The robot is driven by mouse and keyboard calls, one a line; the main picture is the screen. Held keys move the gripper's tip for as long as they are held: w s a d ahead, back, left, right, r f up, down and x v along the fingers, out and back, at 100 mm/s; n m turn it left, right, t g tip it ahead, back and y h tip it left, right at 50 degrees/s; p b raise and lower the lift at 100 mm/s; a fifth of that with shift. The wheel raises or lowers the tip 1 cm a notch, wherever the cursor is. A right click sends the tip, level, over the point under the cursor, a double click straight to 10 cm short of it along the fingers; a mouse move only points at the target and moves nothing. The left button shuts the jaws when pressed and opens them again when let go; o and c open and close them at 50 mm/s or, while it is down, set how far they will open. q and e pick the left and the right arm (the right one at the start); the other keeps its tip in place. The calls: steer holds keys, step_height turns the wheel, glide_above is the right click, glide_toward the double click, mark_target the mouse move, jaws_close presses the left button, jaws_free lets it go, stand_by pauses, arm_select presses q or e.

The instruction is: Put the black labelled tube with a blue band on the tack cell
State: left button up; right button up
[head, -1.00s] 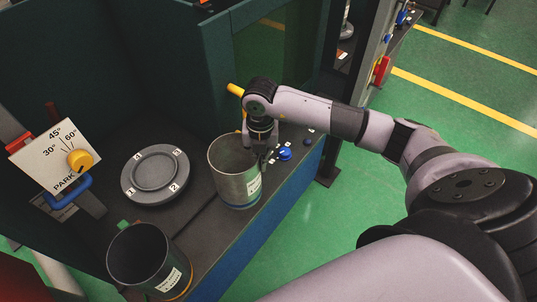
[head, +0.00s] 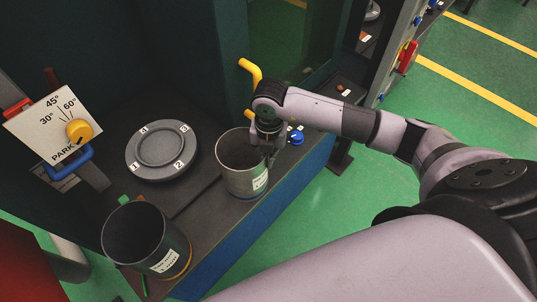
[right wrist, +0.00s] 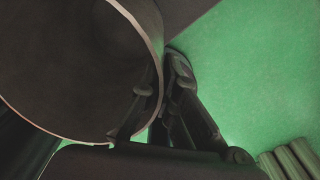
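A darker tube (head: 125,258) with a label and an orange band stands at front left. A round dark plate (head: 133,165) with numbered tags lies behind them. My left gripper is out of view.
A dial board (head: 40,118) with a yellow knob (head: 79,131) stands at left. A yellow handle (head: 250,70) and a blue button (head: 296,138) are behind and beside my right gripper. The counter (head: 195,205) is bare between the two tubes.

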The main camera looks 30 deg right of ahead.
steer(key=shift+o, duration=1.2)
steer(key=shift+d, duration=0.1)
steer(key=shift+o, duration=1.4)
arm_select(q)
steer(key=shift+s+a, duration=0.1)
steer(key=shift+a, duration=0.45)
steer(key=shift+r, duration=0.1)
arm_select(e)
steer(key=shift+r, duration=0.1)
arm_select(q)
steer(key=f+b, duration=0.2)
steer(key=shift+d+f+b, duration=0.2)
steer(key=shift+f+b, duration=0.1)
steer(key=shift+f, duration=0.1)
arm_select(e)
step_height(320, 180, up, 12)
steer(key=shift+s+d, duration=0.1)
